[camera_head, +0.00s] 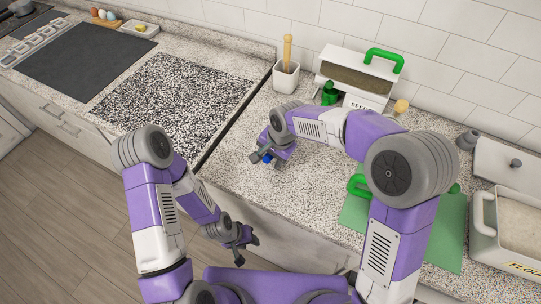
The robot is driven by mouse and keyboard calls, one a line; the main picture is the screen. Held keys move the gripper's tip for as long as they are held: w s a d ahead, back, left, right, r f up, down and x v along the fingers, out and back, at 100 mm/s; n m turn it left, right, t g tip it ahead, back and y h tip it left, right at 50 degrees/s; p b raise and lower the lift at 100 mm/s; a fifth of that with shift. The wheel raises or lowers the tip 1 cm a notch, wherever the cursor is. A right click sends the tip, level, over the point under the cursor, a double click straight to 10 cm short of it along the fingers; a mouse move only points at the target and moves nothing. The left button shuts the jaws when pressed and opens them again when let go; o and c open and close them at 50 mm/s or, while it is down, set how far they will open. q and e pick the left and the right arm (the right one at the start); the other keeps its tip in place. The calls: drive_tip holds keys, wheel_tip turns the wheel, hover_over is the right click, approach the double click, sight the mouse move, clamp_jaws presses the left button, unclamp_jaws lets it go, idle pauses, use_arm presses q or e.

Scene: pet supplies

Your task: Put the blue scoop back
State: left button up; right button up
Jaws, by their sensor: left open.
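A small blue piece (267,160), perhaps the blue scoop, shows at the fingers of my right gripper (262,159), low over the speckled counter left of the green mat. The gripper hides most of it, and I cannot tell whether the fingers are closed on it. My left gripper (246,252) is open and empty in front of the counter's front edge, apart from the blue piece. A seed container (356,78) with a green handle stands against the wall, partly hidden at its lower right.
A white cup (286,77) with a wooden-handled tool and a green item (329,94) stand at the back. A green mat (448,226) and flour container (510,231) are at right. A dark speckled panel (172,95) lies left. The counter between is mostly clear.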

drive_tip(key=shift+r, duration=0.1)
drive_tip(key=shift+r, duration=0.25)
drive_tip(key=p+v, duration=0.2)
drive_tip(key=v, duration=0.9)
drive_tip(key=shift+d+r+p, duration=0.15)
drive_tip(key=shift+r+p, duration=0.15)
drive_tip(key=shift+p, duration=0.05)
drive_tip(key=shift+s, duration=0.1)
